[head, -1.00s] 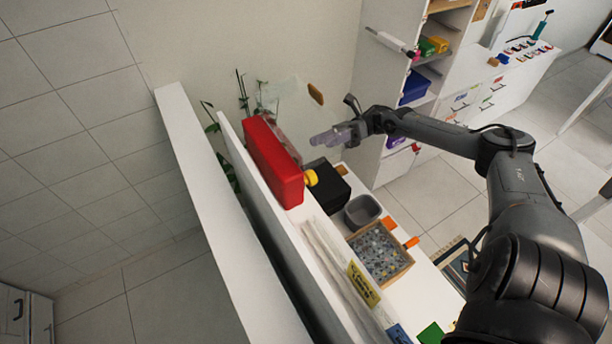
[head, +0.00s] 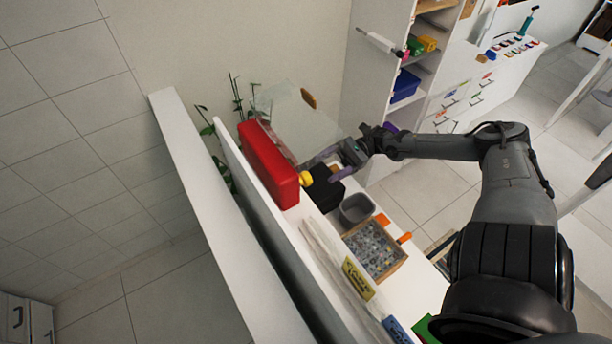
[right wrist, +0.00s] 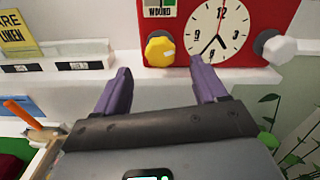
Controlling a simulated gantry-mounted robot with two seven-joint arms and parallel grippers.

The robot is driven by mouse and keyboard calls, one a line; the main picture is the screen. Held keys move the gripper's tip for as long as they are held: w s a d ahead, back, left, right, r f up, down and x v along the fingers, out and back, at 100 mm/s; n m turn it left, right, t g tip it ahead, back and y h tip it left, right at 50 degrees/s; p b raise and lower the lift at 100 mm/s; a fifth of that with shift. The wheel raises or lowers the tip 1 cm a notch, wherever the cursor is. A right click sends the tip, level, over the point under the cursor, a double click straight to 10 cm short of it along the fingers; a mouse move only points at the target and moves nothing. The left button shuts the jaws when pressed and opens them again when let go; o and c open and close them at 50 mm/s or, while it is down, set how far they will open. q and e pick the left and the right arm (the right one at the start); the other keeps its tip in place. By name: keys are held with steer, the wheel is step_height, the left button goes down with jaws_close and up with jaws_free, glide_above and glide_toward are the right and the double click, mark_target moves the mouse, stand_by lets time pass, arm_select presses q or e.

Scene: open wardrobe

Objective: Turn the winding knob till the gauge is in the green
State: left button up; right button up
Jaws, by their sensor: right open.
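The red clock unit (head: 268,165) stands on the white ledge. In the right wrist view its front (right wrist: 262,60) shows a white clock dial (right wrist: 219,30). The yellow knob (right wrist: 160,48) is at the dial's lower left; it also shows in the head view (head: 306,178). A gauge panel marked WOUND (right wrist: 159,8) is above the knob, cut off by the frame's top, so its reading is hidden. My right gripper (right wrist: 162,82) is open and empty, its purple fingers pointing toward the clock below the knob, apart from it. My left gripper is out of view.
A pale grey knob (right wrist: 279,47) is at the clock's right. A black box (head: 325,190), a grey bin (head: 357,209) and a tray of small parts (head: 396,260) stand near the arm. Plants (head: 208,130) are behind the clock. A signed divider (head: 358,279) runs along the ledge.

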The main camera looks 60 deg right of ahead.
mark_target(306, 178)
steer(key=x, duration=0.8)
steer(key=shift+f, duration=0.1)
steer(key=c, duration=1)
steer(key=shift+m, duration=0.4)
